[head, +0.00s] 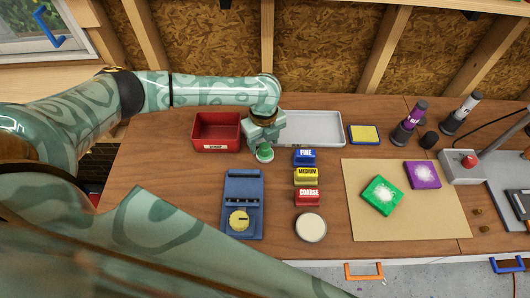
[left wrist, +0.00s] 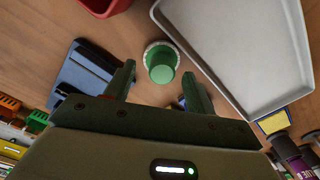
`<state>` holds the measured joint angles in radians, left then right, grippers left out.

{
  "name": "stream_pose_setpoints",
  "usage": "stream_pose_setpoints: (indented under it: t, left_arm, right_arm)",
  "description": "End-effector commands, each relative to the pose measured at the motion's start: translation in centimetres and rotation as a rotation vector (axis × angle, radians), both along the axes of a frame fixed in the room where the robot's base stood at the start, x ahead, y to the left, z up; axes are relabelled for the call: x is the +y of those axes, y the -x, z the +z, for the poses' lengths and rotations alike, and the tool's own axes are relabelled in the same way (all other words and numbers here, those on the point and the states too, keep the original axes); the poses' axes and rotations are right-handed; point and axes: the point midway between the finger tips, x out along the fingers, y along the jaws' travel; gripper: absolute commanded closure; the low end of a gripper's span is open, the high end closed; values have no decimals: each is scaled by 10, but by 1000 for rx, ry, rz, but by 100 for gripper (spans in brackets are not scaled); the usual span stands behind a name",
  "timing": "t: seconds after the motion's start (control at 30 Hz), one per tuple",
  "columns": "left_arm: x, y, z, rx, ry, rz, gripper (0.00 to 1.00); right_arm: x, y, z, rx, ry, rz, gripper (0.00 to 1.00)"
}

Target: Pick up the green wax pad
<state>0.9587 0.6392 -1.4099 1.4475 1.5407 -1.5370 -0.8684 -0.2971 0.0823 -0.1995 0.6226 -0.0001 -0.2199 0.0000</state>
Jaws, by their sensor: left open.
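The green wax pad appears to be the small round piece with a green knob and a pale fringed rim (head: 264,154), standing on the wooden bench. In the left wrist view the pad (left wrist: 161,63) sits just beyond the gap between the fingertips, roughly centred. My left gripper (head: 265,141) is open and empty, right behind and above the pad in the head view. Its two fingers also show in the left wrist view (left wrist: 160,84), apart from the pad. Whether a finger touches the pad in the head view is hard to tell. My right gripper is not in view.
A red bin (head: 196,132) is left of the gripper and a grey tray (head: 325,142) right of it. Blocks marked FINE (head: 305,157), MEDIUM and COARSE stand close right. A blue fixture (head: 232,185) lies in front. A green square block (head: 381,195) lies on a tan mat (head: 440,225).

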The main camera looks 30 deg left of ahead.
Motion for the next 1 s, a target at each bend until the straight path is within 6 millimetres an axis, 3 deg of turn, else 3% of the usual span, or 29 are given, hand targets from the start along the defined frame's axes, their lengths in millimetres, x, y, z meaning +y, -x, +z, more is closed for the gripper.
stream_pose_setpoints:
  t: [0.03, 0.2, 0.43, 0.47, 0.6, 0.63, 1.0]
  left_arm:
    - [-1, -2, -12, 2, 0, 2, 45]
    - [-1, -2, -32, 2, -1, 0, 45]
    - [-1, -2, -32, 1, 0, 0, 45]
    - [-1, -2, -32, 1, 0, 0, 51]
    - [-1, -2, -32, 1, -1, 0, 90]
    - [-1, -2, -32, 1, -1, 0, 94]
    - [-1, -2, -27, 0, 0, 0, 93]
  right_arm:
    - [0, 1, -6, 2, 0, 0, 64]
    - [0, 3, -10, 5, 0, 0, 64]
    - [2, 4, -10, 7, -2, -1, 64]
    - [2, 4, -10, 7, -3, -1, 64]
    - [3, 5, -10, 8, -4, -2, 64]
    - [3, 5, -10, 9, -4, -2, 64]
    - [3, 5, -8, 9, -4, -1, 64]
